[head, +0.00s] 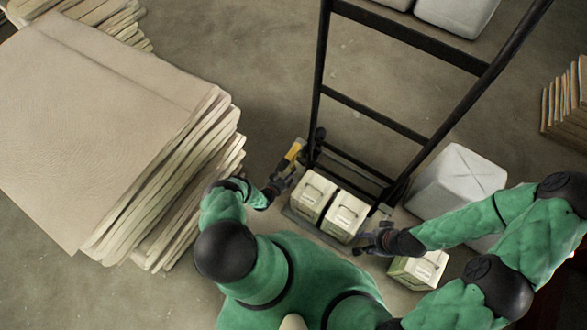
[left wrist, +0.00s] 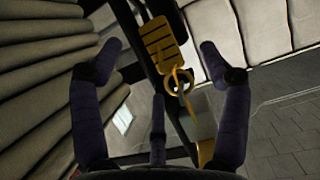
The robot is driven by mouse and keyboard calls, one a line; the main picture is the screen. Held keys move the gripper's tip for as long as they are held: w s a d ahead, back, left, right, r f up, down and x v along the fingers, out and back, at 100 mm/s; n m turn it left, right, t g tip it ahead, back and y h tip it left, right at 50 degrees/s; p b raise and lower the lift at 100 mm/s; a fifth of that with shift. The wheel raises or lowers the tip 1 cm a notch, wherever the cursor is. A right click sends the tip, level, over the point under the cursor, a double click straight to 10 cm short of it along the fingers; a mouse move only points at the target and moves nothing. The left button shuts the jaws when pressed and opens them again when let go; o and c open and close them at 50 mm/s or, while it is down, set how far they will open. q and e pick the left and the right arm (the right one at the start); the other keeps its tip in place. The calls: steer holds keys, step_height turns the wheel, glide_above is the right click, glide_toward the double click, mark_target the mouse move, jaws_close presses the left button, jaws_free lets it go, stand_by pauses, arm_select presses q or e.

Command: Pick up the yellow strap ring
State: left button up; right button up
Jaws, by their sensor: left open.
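The yellow strap ring (left wrist: 181,82) shows in the left wrist view, hanging below a slotted yellow tag (left wrist: 158,40). A yellow band (left wrist: 205,132) continues below it, partly hidden by my right-hand finger. In the head view a small yellow piece (head: 290,154) shows just beyond my left gripper (head: 279,183). In the left wrist view that gripper (left wrist: 160,47) is open, its fingers spread either side of the tag and ring. Nothing is clearly held. My right gripper (head: 371,240) is beside the pale canisters; its fingers are too small to read.
A black hand truck (head: 365,109) stands in front of me, with two pale canisters (head: 346,213) at its base. Another canister (head: 418,269) is under my right arm. A white container (head: 455,178) stands right. Stacked tan sheets (head: 95,125) crowd the left.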

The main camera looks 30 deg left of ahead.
arm_select(q)
steer(key=b+x, duration=0.1)
steer(key=x, duration=0.2)
steer(key=b+x, duration=0.2)
steer(key=shift+w+d+f, duration=0.2)
steer(key=shift+d+f, duration=0.05)
steer(key=shift+f, duration=0.15)
steer(key=shift+w, duration=0.2)
steer(key=c, duration=1.3)
